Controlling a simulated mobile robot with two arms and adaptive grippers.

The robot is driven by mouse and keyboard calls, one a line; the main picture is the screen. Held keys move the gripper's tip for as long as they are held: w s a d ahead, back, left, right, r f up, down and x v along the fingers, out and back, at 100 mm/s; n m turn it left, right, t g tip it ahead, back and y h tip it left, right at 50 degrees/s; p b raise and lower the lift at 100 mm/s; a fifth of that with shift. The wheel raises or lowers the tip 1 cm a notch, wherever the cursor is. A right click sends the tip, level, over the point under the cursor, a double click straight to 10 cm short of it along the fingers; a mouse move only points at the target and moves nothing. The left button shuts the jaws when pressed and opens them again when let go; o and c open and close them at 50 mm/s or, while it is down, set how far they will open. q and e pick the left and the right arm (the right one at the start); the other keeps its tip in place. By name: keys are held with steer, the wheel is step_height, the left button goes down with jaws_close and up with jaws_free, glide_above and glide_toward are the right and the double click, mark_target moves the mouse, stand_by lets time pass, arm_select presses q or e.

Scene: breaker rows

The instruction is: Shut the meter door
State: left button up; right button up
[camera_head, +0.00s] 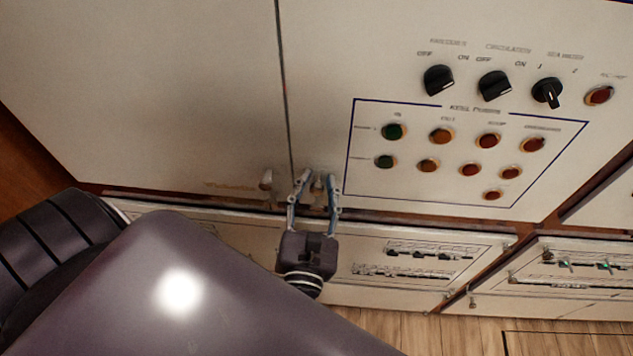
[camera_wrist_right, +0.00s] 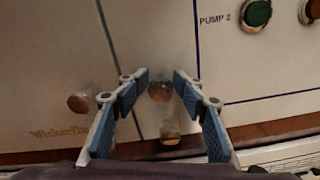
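No panel carries a readable meter label, so I cannot tell for sure which is the meter door. A plain cream door (camera_head: 150,80) fills the upper left of the head view, with a small knob (camera_head: 266,180) at its lower right corner. A seam separates it from the cream control panel (camera_head: 325,60). My right gripper (camera_head: 318,180) is open at that panel's lower left corner. In the right wrist view, its blue-padded fingers (camera_wrist_right: 161,86) stand either side of a round metal knob (camera_wrist_right: 160,92); contact is unclear. My left gripper is out of view.
Black rotary switches (camera_head: 438,80) and several coloured buttons (camera_head: 470,170) sit on the control panel. Lower breaker panels (camera_head: 475,248) run beneath it, above a wooden floor (camera_head: 410,328). Another knob (camera_wrist_right: 170,135) shows just below the fingers.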

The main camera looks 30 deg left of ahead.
steer(key=v, duration=1.2)
